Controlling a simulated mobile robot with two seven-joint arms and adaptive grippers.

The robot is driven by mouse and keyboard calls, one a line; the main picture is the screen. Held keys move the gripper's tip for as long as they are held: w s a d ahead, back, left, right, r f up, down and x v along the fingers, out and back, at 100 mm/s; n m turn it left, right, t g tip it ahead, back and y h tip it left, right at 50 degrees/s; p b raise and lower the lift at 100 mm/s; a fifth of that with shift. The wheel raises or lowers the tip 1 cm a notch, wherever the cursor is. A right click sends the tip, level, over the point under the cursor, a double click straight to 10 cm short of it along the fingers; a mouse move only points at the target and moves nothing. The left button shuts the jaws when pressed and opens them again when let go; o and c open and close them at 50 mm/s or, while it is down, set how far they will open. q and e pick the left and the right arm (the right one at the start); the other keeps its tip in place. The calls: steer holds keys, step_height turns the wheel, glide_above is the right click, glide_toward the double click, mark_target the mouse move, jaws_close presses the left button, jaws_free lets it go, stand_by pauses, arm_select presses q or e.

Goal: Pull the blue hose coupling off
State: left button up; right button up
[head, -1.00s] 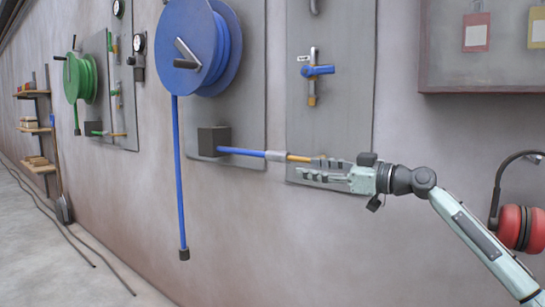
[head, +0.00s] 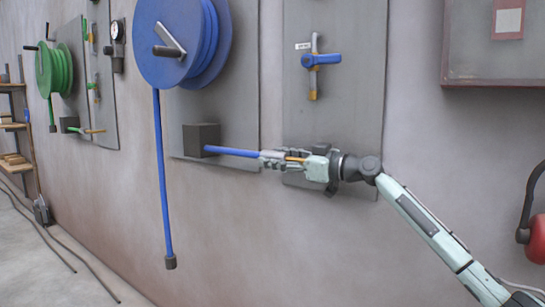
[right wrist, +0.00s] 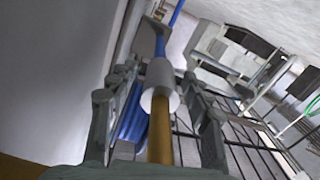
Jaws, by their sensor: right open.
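The blue hose (head: 232,151) runs right from a dark box (head: 201,139) on the wall panel. Its pale grey coupling (right wrist: 161,84) shows in the right wrist view, with a brass-coloured rod (right wrist: 160,140) coming out of its near end. My right gripper (head: 268,160) is open, its fingers along the rod and around the coupling. In the right wrist view (right wrist: 160,105) one finger stands on each side, with visible gaps to the coupling. In the head view the fingers mostly hide the coupling. My left gripper is not in view.
A blue hose reel (head: 180,40) hangs above, with a hose end (head: 163,190) dangling left of the box. A blue-handled valve (head: 320,59) is on the panel above my gripper. Red ear defenders (head: 537,238) hang at the right. The wall below is clear.

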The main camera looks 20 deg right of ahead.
steer(key=shift+w+a, duration=0.35)
steer(key=shift+w, duration=0.1)
steer(key=shift+c, duration=0.2)
jaws_close()
